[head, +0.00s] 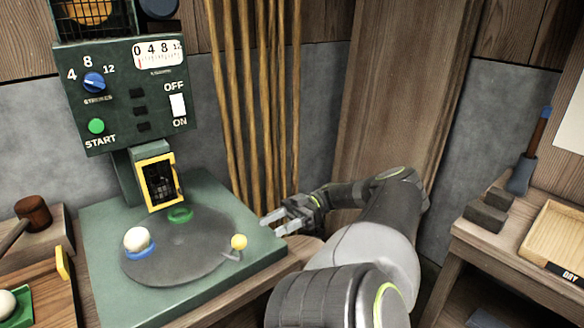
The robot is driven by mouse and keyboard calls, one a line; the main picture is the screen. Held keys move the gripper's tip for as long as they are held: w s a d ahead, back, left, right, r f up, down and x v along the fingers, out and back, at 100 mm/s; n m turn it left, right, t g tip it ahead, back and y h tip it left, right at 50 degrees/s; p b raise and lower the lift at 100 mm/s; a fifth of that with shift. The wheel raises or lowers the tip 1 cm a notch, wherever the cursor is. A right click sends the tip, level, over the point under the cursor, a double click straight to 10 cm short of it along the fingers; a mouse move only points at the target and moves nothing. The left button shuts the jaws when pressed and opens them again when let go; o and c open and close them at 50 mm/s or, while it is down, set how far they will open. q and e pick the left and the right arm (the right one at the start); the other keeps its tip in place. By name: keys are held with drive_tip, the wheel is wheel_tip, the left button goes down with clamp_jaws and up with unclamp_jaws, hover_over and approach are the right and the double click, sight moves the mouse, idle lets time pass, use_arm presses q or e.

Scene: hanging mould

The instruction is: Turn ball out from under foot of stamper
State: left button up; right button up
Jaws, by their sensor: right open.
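The stamper is a green machine with a control panel (130,95) and a yellow-framed guard (157,183) below it; its foot is not clearly visible behind the guard mesh. A dark round turntable (185,262) lies on the green base. A white ball (136,238) sits in a blue ring (140,253) at the turntable's left, clear of the guard. A green ring (180,214) near the guard shows no ball. A yellow knob (239,241) stands at the turntable's right edge. My right gripper (270,224) is open and empty, right of the knob and apart from it. My left gripper is out of view.
A wooden mallet (33,212) and a tray with another white ball (6,304) stand at left. Vertical wooden rods (255,100) rise behind my right gripper. A bench with dark blocks (487,211) and a shallow box marked DRY (560,235) is at right.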

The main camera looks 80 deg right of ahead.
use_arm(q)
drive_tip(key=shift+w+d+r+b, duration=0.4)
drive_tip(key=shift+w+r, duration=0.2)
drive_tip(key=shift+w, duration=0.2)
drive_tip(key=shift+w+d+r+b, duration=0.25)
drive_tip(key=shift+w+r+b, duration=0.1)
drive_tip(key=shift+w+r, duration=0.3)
use_arm(e)
drive_tip(key=shift+v, duration=2.55)
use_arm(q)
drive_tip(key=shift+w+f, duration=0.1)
